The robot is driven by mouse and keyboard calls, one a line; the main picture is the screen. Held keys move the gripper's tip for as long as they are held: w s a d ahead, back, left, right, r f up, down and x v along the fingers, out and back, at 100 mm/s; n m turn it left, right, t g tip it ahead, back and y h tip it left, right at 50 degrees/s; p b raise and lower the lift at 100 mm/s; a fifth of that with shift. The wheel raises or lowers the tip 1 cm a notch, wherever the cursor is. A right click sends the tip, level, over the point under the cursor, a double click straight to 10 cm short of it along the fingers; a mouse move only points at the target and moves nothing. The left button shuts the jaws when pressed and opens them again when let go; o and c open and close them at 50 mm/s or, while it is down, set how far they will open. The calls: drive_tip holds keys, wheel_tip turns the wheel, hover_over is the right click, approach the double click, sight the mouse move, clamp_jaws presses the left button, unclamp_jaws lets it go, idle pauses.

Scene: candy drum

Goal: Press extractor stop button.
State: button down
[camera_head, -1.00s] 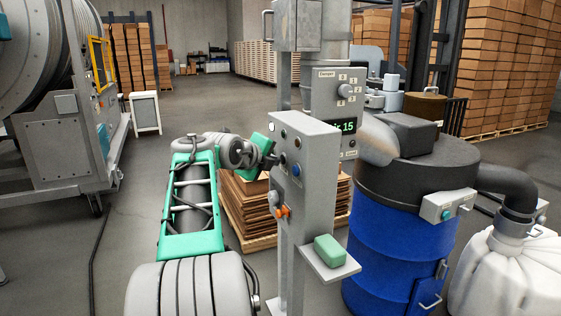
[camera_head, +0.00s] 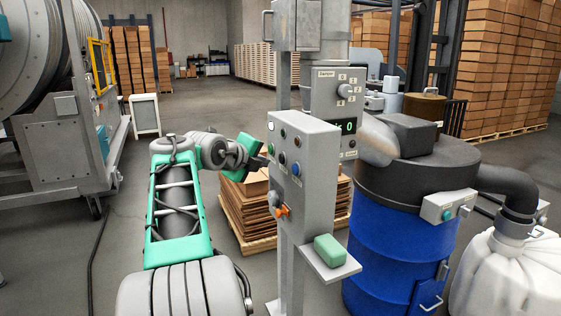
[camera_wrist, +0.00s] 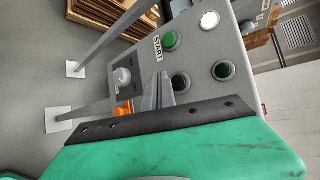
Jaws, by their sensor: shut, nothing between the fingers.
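The grey control box (camera_head: 303,150) stands on a post in the middle of the head view, with lamps and buttons on its face. In the wrist view a green button (camera_wrist: 171,41) sits beside a START label. A dark round button (camera_wrist: 180,82) is just right of my fingertips; its label cannot be seen, so I cannot tell if it is the stop button. My gripper (camera_head: 262,162) is shut and empty at the box's left side. In the wrist view its fingers (camera_wrist: 162,90) point at the panel; contact cannot be told.
A knob (camera_wrist: 122,76) and an orange switch (camera_wrist: 123,111) are nearby. A blue drum (camera_head: 390,250) stands right of the post; stacked cardboard (camera_head: 245,210) lies behind it.

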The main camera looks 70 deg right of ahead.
drive_tip(key=shift+w+a, duration=1.2)
drive_tip(key=shift+a, duration=0.05)
